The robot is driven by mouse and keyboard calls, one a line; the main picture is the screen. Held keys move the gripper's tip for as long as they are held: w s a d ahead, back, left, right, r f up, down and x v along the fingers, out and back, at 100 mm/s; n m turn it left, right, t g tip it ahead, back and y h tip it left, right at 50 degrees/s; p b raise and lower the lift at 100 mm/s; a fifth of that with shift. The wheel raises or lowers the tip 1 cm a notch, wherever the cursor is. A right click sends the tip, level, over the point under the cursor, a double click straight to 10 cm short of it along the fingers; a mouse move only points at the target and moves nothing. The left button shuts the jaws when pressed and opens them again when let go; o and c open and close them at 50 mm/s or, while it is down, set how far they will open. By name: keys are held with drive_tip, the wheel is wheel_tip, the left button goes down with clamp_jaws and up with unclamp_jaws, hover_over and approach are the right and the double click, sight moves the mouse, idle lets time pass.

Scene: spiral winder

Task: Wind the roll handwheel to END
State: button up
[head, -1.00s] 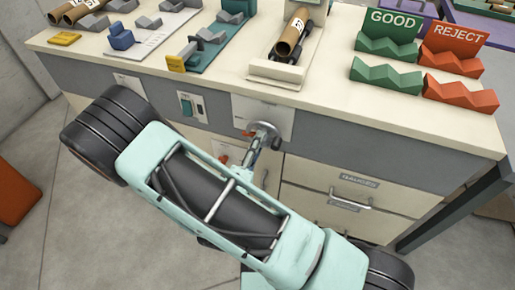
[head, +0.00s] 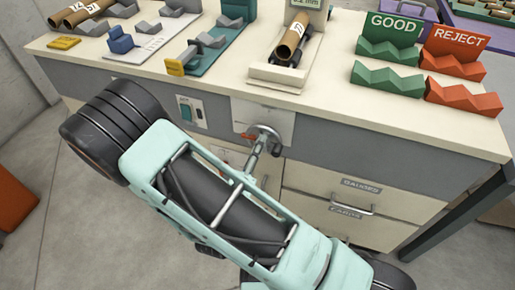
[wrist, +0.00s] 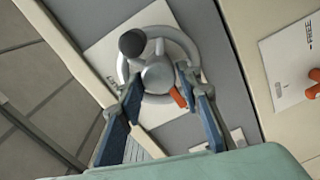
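The roll handwheel (head: 268,134) is a grey wheel on a white plate (head: 284,124) on the bench front. In the wrist view the handwheel (wrist: 181,44) shows a round hub, a black knob (wrist: 132,43) at its upper left and an orange piece (wrist: 178,97) at its lower right. My gripper (wrist: 163,82) is at the wheel, its two blue-grey fingers spread on either side of the hub, tips close to the rim and spokes. Whether the tips touch the wheel I cannot tell. In the head view my gripper (head: 255,152) is small and partly hidden. Plate markings are unreadable.
Above the wheel a brown tube (head: 291,38) lies in a cradle on the benchtop. Green GOOD (head: 388,80) and orange REJECT (head: 462,97) racks stand right. A switch box (head: 186,108) is left of the wheel; drawers (head: 345,200) are to the lower right.

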drive_tip(key=shift+o, duration=1.1)
drive_tip(key=v, duration=1.2)
